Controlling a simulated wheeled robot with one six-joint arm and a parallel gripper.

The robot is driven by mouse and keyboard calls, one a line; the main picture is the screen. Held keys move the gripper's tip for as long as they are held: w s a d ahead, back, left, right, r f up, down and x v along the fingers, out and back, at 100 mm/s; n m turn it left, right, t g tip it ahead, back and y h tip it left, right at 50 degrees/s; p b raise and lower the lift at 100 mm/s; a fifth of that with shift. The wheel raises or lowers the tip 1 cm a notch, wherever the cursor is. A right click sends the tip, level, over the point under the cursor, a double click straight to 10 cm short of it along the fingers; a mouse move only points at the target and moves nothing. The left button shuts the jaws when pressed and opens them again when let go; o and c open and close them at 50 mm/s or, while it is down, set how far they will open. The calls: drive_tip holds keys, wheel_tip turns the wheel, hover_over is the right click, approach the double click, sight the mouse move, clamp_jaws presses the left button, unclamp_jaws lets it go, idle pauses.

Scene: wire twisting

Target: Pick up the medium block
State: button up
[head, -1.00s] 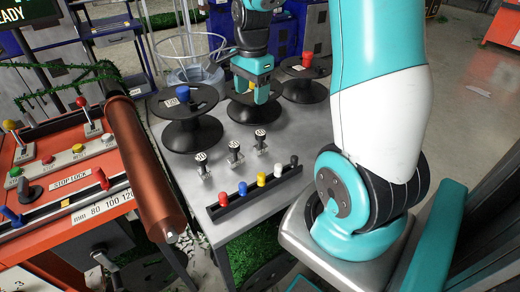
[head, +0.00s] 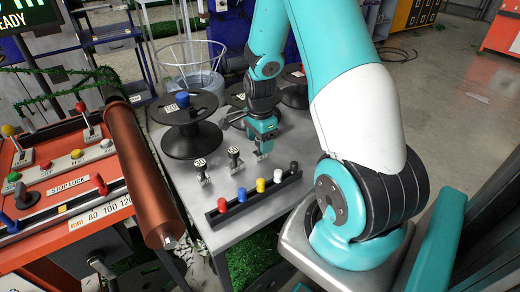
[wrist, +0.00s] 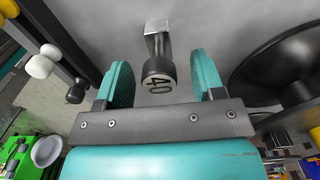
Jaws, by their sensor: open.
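Three small metal blocks with dark round labelled heads stand in a row on the grey table: the left block (head: 201,169), the middle block (head: 234,157) and the right block (head: 261,156). They look alike in size in the head view, so I cannot tell which is the medium one. My gripper (head: 264,139) is at the right block and partly hides it. In the wrist view, my open gripper (wrist: 162,75) has a block (wrist: 158,70) with a dark head marked 40 between its two teal fingers. Gaps show on both sides of the head.
A black rack (head: 255,198) with several coloured pegs lies in front of the blocks. Black spools stand behind; the left one (head: 191,140) carries a blue knob (head: 182,99). A copper roller (head: 142,175) and an orange control panel (head: 62,190) are at the left.

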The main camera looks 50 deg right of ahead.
drive_tip(key=shift+f, duration=1.6)
clamp_jaws()
drive_tip(key=shift+r, duration=0.1)
wheel_tip(320, 180, up, 20)
drive_tip(key=p, duration=0.1)
